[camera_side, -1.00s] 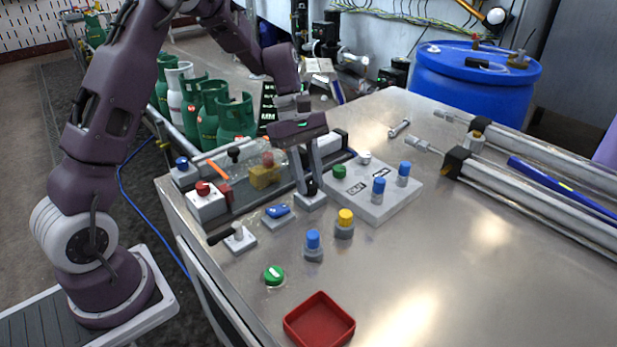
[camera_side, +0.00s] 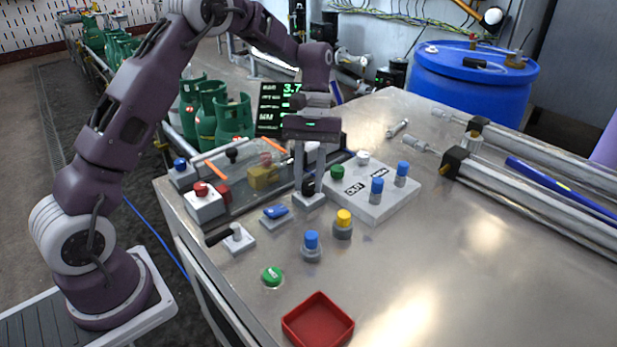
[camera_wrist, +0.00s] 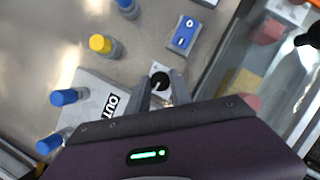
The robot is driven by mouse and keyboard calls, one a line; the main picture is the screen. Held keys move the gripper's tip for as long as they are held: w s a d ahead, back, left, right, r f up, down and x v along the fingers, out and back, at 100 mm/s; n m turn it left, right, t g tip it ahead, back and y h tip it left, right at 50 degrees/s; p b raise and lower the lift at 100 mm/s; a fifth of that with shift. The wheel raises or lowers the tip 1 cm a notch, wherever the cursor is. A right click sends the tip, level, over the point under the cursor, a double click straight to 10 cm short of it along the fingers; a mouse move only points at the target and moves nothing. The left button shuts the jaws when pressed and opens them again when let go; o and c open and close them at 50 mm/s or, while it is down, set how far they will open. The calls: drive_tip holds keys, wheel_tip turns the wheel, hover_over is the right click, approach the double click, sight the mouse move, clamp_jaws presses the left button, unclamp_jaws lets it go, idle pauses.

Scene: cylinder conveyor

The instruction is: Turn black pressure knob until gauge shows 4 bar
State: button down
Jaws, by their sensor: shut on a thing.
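The black pressure knob (camera_side: 309,185) stands upright on a small light base near the middle of the table. My gripper (camera_side: 308,180) points down at it and is shut on it. In the wrist view the round black top of the knob (camera_wrist: 160,82) shows between the fingertips (camera_wrist: 162,88). The fingers hide part of the knob's sides. The gauge appears to be the dark screen (camera_side: 270,112) behind the table, which shows a green 3.7 on its top line. Its right part is covered by my gripper and arm, and its lower lines are too small to read.
Close around are a blue rocker switch (camera_side: 275,212), a yellow-capped knob (camera_side: 343,220), a blue-capped knob (camera_side: 311,243) and a grey box with several buttons (camera_side: 385,205). A clear-covered conveyor (camera_side: 240,190) lies behind. The red tray (camera_side: 318,320) is at the front; the right front is clear.

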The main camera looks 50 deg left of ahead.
drive_tip(key=shift+m, duration=0.3)
idle(0.4)
drive_tip(key=c, duration=1.1)
unclamp_jaws()
drive_tip(key=shift+c, duration=0.2)
drive_tip(key=v, duration=0.7)
drive_tip(key=shift+d+r, duration=0.1)
drive_tip(key=shift+r, duration=0.05)
